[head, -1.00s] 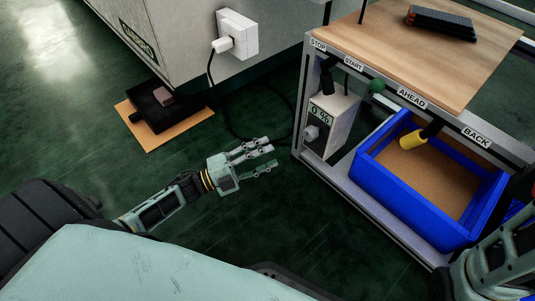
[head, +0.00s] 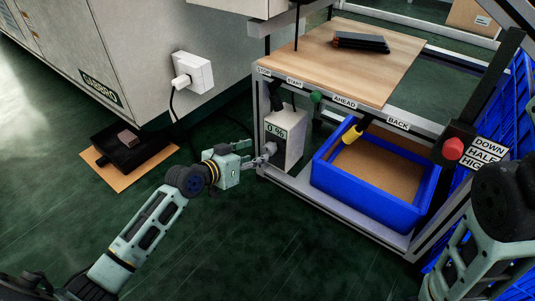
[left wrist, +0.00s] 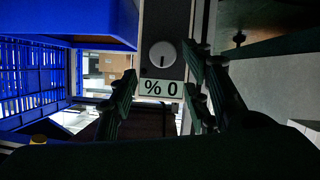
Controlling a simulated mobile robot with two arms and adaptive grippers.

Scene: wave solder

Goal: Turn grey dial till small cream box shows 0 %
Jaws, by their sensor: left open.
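The small cream box (head: 293,138) stands on the frame's lower shelf under the wooden table top. Its display (head: 276,130) reads 0 %. The grey dial (head: 271,148) is on its front face, below the display, partly hidden by my left gripper (head: 262,156). In the left wrist view the round dial (left wrist: 162,54) shows a dark slot, and the display (left wrist: 161,88) shows 0 and %. My left gripper is open, its fingers to either side of the box front; whether they touch the dial cannot be told. My right arm shows at lower right, without its gripper.
A blue bin (head: 375,205) stands right of the box. A yellow-ended lever (head: 352,132) and a green knob (head: 316,97) hang under the table edge. A white socket with plug (head: 192,73) is on the cabinet at left. A black pedal (head: 131,148) lies on the floor.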

